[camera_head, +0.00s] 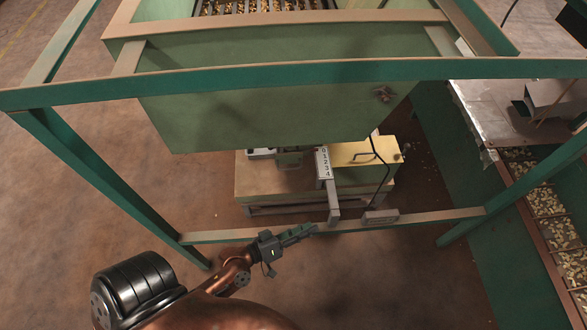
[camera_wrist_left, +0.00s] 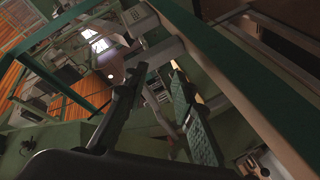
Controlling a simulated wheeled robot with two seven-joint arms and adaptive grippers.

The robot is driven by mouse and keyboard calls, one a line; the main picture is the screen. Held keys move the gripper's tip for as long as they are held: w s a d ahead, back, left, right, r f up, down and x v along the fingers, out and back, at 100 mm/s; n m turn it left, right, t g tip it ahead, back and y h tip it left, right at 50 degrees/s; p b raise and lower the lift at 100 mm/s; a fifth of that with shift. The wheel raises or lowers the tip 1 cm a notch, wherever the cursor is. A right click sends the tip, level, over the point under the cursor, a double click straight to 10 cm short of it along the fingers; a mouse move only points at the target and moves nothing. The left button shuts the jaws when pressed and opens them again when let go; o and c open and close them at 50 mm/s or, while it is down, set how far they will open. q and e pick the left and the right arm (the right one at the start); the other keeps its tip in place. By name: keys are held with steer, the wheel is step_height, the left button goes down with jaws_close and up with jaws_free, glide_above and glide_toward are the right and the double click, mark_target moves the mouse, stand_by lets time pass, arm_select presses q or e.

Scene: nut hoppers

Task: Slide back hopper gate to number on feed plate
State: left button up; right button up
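The hopper (camera_head: 260,115) is a large green box in the frame. Below it a white number plate (camera_head: 322,160) carries a column of small digits. A grey gate bar (camera_head: 333,203) runs from the plate towards me and ends near the frame's lower rail. My left gripper (camera_head: 312,229) is just left of the bar's near end; contact cannot be told. In the left wrist view its two fingers (camera_wrist_left: 157,85) are spread apart, with grey bar-like parts showing beyond and between them. Whether the bar lies between the fingers is unclear. My right gripper is not in view.
A green lower rail (camera_head: 225,235) and upper beam (camera_head: 300,75) cross in front of the hopper. A grey block (camera_head: 380,216) with a black cable sits on the lower rail. A yellow-topped box (camera_head: 365,155) stands under the hopper. A nut-filled trough (camera_head: 545,205) is at right.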

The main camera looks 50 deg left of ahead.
arm_select(q)
steer(key=w+a+r+n+t+y, duration=0.4)
steer(key=a+r+n+y, duration=0.15)
steer(key=a+n, duration=0.2)
steer(key=n+g+y, duration=0.2)
steer(key=n+y, duration=0.6)
steer(key=n, duration=0.1)
glide_toward(290, 169)
steer(key=x, duration=0.3)
steer(key=shift+f+b+x, duration=0.2)
steer(key=shift+b+x, duration=0.6)
steer(key=shift+x, duration=2.8)
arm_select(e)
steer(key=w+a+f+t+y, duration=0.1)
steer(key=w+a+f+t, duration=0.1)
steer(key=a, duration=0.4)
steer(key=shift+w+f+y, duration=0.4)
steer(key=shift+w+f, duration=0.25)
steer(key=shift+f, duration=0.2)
arm_select(q)
steer(key=shift+a, duration=0.1)
steer(key=shift+c, duration=0.4)
steer(key=shift+s, duration=0.1)
jaws_close()
